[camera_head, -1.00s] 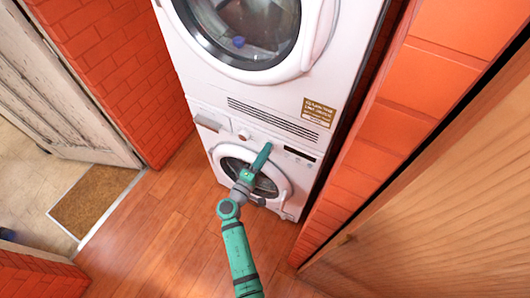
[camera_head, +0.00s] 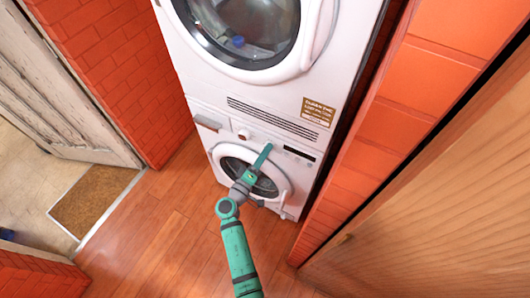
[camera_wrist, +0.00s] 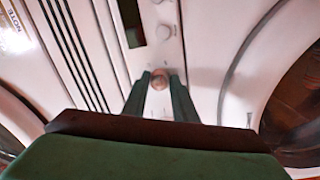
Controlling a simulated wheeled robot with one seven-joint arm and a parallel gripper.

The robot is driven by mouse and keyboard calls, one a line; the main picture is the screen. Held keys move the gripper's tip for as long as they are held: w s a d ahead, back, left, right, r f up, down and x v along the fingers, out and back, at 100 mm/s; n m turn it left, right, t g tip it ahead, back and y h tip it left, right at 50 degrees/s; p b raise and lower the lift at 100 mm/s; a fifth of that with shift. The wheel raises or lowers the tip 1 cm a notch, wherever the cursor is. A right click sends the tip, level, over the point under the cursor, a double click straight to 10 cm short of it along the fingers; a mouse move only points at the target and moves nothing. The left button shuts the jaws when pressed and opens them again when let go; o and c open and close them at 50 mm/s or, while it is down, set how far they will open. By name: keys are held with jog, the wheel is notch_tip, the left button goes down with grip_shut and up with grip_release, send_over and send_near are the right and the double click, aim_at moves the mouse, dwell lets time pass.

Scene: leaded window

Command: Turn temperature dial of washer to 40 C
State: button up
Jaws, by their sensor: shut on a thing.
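The white washer (camera_head: 228,153) is the lower machine of a stack, with a round door (camera_head: 284,186) and a control panel across its top. My gripper (camera_head: 265,150) is at the panel, and its fingers hide the part behind them in the head view. In the wrist view my gripper (camera_wrist: 160,82) has a green finger on each side of a small round dial (camera_wrist: 160,77) and is shut on it. Another pale dial (camera_wrist: 163,32) shows beyond it on the panel. The dial's markings are too small and blurred to read.
A dryer (camera_head: 260,84) with a round door stands on the washer. A dark display (camera_head: 300,153) is right of my gripper, and a round knob (camera_head: 243,135) is to its left. A brick wall (camera_head: 385,130) borders the right side. The wood floor (camera_head: 160,230) is clear.

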jog(key=o, duration=1)
jog(key=shift+o, duration=0.2)
jog(key=shift+s, duration=0.1)
jog(key=v, duration=1)
jog(key=shift+s+a, duration=0.2)
jog(key=shift+s, duration=0.05)
